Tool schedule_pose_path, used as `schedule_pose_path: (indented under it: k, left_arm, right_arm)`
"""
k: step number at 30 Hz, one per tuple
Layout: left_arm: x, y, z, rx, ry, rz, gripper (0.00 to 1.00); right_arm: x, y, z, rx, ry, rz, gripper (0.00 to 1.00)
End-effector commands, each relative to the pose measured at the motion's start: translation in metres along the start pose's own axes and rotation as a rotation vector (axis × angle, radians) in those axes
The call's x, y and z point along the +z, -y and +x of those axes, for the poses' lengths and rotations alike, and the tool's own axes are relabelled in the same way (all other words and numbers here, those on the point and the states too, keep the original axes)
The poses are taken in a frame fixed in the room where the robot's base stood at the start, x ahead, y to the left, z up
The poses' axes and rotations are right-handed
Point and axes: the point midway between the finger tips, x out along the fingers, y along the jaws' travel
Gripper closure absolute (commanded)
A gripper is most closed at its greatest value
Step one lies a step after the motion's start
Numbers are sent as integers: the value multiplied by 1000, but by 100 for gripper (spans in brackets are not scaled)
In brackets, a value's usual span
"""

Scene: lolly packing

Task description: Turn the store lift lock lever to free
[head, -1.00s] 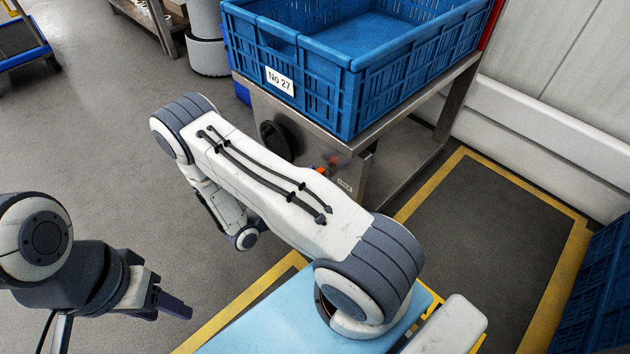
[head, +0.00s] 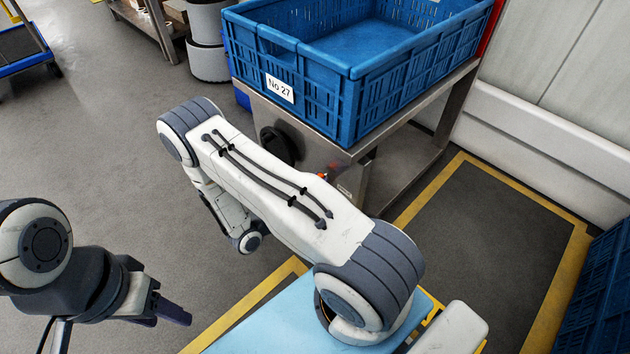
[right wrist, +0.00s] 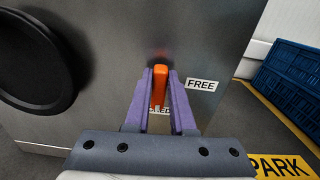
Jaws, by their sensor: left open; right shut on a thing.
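The orange lock lever (right wrist: 158,88) is on the steel side of the store lift. In the right wrist view it stands between the purple fingers of my right gripper (right wrist: 160,76), which is shut on it. The lever lies along the fingers, over a small white label (right wrist: 160,111) mostly hidden behind it. The FREE label (right wrist: 201,85) is to its right, apart from the lever. In the head view only a bit of the orange lever (head: 322,174) shows past my right arm, and that gripper is hidden. My left gripper (head: 172,312) is open and empty at lower left.
A blue crate labelled No 27 (head: 350,95) sits on top of the steel lift stand (head: 408,120). A round black knob (right wrist: 38,60) is left of the lever. A yellow-edged dark floor area marked PARK (right wrist: 279,164) and another blue crate (right wrist: 288,85) are to the right.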

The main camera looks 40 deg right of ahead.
Motion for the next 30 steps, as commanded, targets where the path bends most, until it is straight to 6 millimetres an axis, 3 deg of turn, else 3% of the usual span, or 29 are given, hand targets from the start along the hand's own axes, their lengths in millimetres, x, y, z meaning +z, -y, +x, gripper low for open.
schedule_pose_path:
  k: [15, 30]
  left_arm:
    - [-2, -3, -44, 0, 0, 0, 50]
    - [-4, -5, -65, 0, 0, 0, 50]
  right_arm:
    - [1, -6, -1, 1, -2, -421, 100]
    - [-6, -11, -1, 2, -2, -895, 100]
